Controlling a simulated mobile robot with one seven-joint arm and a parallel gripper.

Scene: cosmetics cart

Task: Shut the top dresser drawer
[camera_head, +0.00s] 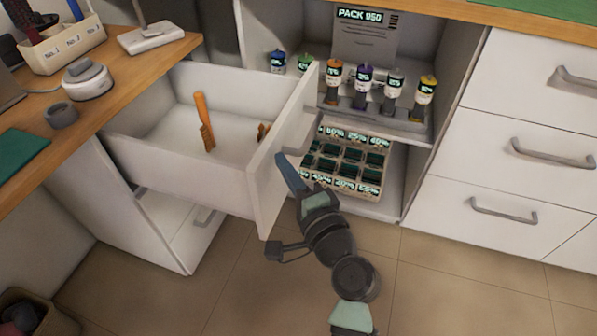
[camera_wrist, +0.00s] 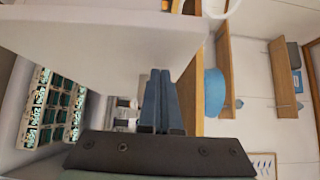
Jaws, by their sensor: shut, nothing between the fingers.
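The top dresser drawer (camera_head: 178,178) is pulled far out of the dresser on the left, below the wooden top. Its white front panel (camera_head: 268,190) faces right in the head view. In the wrist view, the fingers (camera_wrist: 158,92) are together beside a large white panel (camera_wrist: 105,42). I cannot tell whether they touch it.
A shelf (camera_head: 440,128) with several coloured bottles and a box of labelled compartments (camera_head: 345,188) stand close behind my arm. White drawers (camera_head: 515,150) are at right. The wooden top (camera_head: 95,85) holds a brush holder and small devices. Tiled floor (camera_head: 440,285) is clear in front.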

